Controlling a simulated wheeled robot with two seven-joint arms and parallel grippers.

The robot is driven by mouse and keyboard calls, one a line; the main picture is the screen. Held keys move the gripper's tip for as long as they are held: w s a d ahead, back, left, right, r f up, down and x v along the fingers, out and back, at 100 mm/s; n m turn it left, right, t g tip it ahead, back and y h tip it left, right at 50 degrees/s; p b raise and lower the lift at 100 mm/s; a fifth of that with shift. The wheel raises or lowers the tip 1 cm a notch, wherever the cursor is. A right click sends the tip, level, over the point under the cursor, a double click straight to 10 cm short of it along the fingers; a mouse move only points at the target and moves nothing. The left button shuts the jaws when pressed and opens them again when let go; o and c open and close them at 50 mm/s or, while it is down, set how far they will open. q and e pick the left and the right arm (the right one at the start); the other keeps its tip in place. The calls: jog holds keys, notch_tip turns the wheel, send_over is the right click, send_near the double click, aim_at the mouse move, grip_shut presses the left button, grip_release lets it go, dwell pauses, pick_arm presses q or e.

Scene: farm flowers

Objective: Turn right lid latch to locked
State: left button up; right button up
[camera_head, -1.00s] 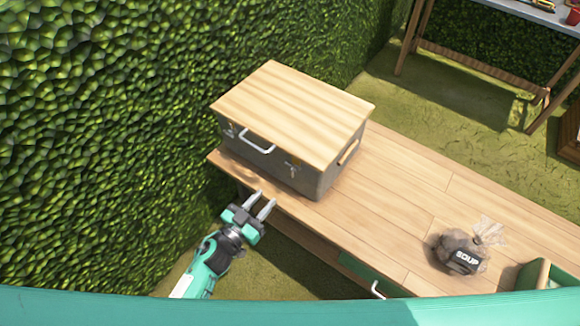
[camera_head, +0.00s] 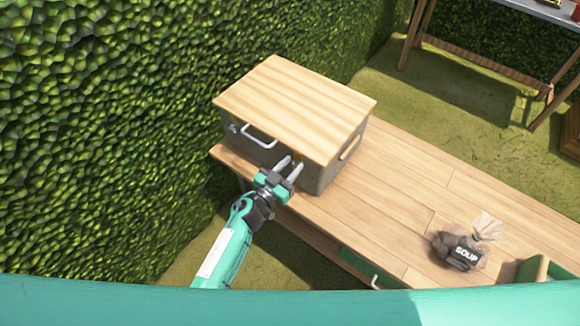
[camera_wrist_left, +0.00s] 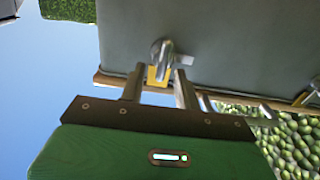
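A grey box with a wooden lid (camera_head: 295,105) stands at the far left end of the table. Its right lid latch, a silver lever on a yellow plate, shows in the left wrist view (camera_wrist_left: 162,62) but is mostly hidden behind my fingers in the head view. My left gripper (camera_head: 289,167) is at the box's front face by that latch. In the wrist view its two fingers (camera_wrist_left: 159,88) are apart, one on either side of the latch in the picture. I cannot tell whether they touch it. The left lid latch (camera_wrist_left: 307,95) shows at the wrist view's right edge. My right gripper is not in view.
A silver handle (camera_head: 259,137) sticks out of the box front, left of my gripper. The wooden table (camera_head: 400,195) is clear to a bagged soup item (camera_head: 461,250). A green drawer (camera_head: 368,270) sits under its front edge. A hedge (camera_head: 110,130) rises at left.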

pick_arm(q)
grip_shut()
